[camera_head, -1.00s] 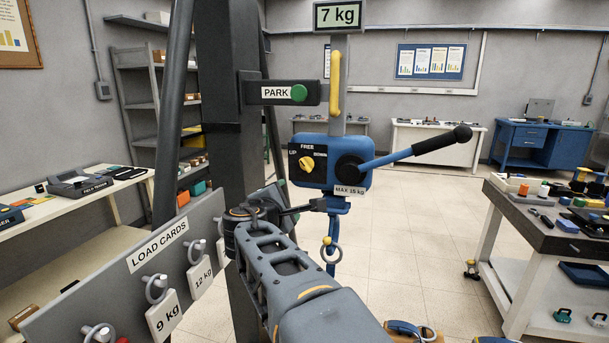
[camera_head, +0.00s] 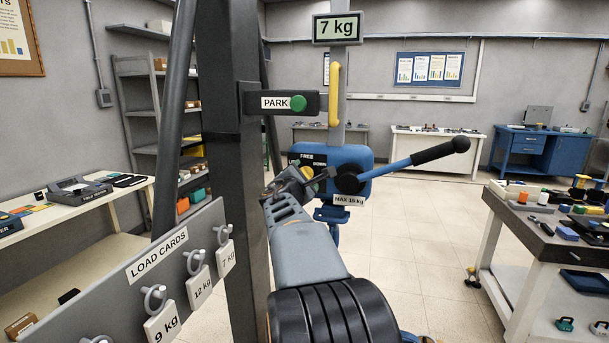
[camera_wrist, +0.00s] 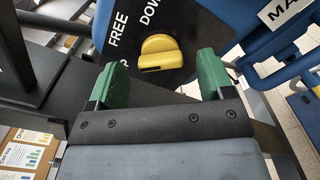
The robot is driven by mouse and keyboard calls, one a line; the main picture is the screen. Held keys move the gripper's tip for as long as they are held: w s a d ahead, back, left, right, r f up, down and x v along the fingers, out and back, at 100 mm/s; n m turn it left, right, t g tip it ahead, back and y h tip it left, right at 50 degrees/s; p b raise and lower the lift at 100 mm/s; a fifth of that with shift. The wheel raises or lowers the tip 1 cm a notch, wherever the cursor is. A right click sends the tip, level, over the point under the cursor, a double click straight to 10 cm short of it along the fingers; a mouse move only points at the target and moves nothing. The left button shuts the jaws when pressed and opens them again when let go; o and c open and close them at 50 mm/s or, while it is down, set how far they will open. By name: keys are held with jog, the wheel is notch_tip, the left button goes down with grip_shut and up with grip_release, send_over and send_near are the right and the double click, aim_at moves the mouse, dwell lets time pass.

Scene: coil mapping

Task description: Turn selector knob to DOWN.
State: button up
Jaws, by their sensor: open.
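The yellow selector knob (camera_wrist: 164,54) sits on the black dial plate (camera_wrist: 120,22) of the blue hoist (camera_head: 368,156). In the wrist view the words FREE and part of DOWN show beside the knob. Which label the knob points to I cannot tell. My gripper (camera_wrist: 158,82) is open, its two green pads apart, with the knob ahead of and between them; touching is not visible. In the head view the knob (camera_head: 307,172) is partly covered by my gripper (camera_head: 300,176), and the UP label is mostly hidden.
A lever (camera_head: 440,151) sticks out to the right of the hoist. The PARK arm with its green button (camera_head: 298,103) is above. The load cards panel (camera_head: 140,290) stands at the lower left, close to my arm. A dark-topped bench (camera_head: 560,225) is on the right.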

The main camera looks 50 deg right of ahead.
jog(key=shift+x, duration=0.8)
jog(key=shift+c, duration=0.3)
jog(key=c, duration=0.9)
jog(key=shift+o, duration=0.2)
